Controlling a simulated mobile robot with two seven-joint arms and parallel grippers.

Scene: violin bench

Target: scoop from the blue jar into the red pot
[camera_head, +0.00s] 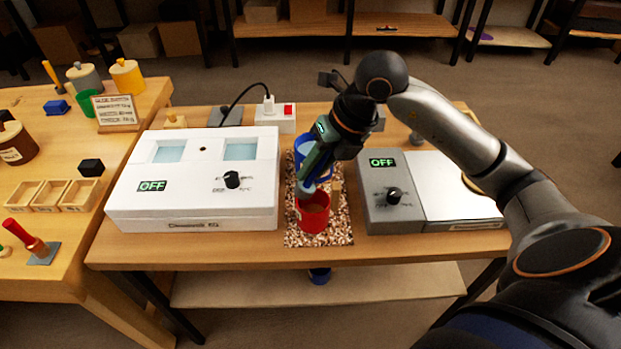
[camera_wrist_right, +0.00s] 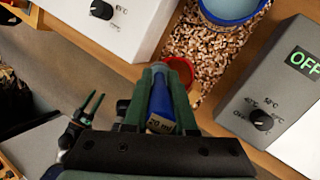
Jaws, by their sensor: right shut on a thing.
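The blue jar (camera_head: 303,146) stands on a pebbled mat; its open top with pale blue inside shows at the top of the right wrist view (camera_wrist_right: 230,8). The red pot (camera_head: 313,222) stands in front of it on the mat, partly hidden behind the gripper in the right wrist view (camera_wrist_right: 181,65). My right gripper (camera_head: 318,165) is shut on a blue scoop (camera_wrist_right: 160,103) labelled 20 ml. The scoop points down over the pot; its contents cannot be made out. My left gripper (camera_wrist_right: 92,106) shows only in the right wrist view, off the table, fingers apart and empty.
A white two-well heater box (camera_head: 190,205) stands left of the mat (camera_head: 293,238), and a grey box with a dial (camera_head: 375,213) stands right. Both read OFF. A side table (camera_head: 85,240) at left holds jars, wooden trays and a red-handled tool.

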